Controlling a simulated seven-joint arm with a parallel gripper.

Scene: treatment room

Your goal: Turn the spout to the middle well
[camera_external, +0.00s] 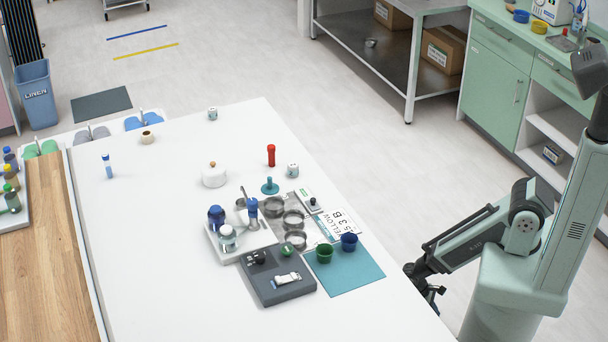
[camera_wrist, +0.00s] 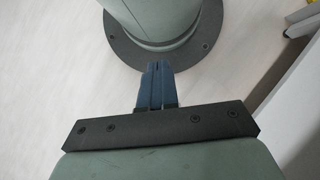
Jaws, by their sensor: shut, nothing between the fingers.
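Three round grey open-topped rings stand in a bent row on the white table; they look like the wells, and the middle ring (camera_external: 293,220) is between the back ring (camera_external: 274,206) and the front ring (camera_external: 296,240). I cannot surely pick out a spout at this size. A dark grey block (camera_external: 272,290) in front carries a white lever-like part (camera_external: 287,279), a green knob (camera_external: 287,250) and a black knob (camera_external: 259,257). My gripper (camera_external: 430,290) hangs beyond the table's right edge, apart from everything. Its blue fingers (camera_wrist: 155,85) are shut and empty in the wrist view.
A white tray (camera_external: 236,259) with several bottles stands left of the rings. A teal mat (camera_external: 345,278) with a green cup (camera_external: 325,253) and a blue cup (camera_external: 349,242) lies right. A teal stand (camera_external: 270,187) and red bottle (camera_external: 271,155) stand behind. The table's left part is mostly clear.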

